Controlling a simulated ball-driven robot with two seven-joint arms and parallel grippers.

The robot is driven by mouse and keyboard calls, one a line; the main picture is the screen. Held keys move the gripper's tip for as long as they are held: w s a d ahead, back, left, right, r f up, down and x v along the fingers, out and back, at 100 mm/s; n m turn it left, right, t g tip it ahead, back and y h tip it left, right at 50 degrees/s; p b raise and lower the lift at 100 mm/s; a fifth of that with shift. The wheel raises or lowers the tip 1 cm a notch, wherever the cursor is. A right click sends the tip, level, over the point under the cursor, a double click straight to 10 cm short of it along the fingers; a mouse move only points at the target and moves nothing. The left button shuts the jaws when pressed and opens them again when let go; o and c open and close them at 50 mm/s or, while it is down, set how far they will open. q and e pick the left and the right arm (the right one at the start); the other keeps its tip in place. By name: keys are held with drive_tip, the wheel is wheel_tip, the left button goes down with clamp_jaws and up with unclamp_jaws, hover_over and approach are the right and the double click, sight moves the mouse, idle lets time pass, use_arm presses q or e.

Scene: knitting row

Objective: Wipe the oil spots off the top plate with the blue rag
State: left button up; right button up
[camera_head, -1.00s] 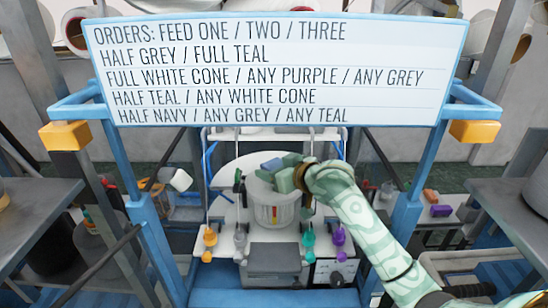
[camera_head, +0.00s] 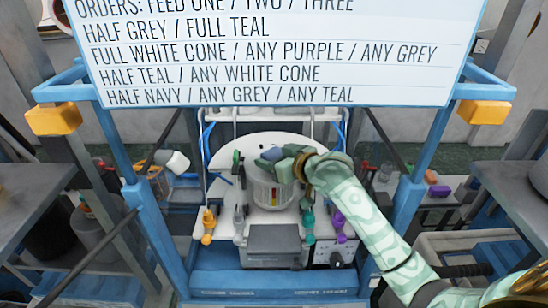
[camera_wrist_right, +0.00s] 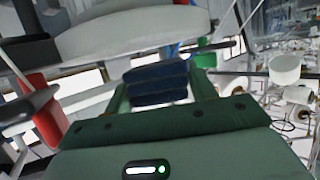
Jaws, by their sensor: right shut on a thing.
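The blue rag (camera_head: 272,154) is a small blue patch at the tip of my right gripper (camera_head: 282,155), above the machine's white cylinder. In the right wrist view the rag (camera_wrist_right: 156,84) shows as dark blue folds between the two green fingers of my right gripper (camera_wrist_right: 160,92), which is shut on it. The white round top plate (camera_head: 258,143) lies behind and around the gripper in the head view. I cannot make out oil spots on it, and I cannot tell whether the rag touches it. My left gripper is out of view.
An orders sign (camera_head: 270,60) hangs across the top on a blue frame with yellow blocks. The white cylinder (camera_head: 268,190) stands mid-machine, with orange, teal and purple yarn feeders around it. A grey box (camera_head: 273,242) sits in front. Dark shelves (camera_head: 520,190) flank both sides.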

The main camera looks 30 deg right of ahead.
drive_tip(key=shift+f+b, duration=0.4)
drive_tip(key=shift+f, duration=0.6)
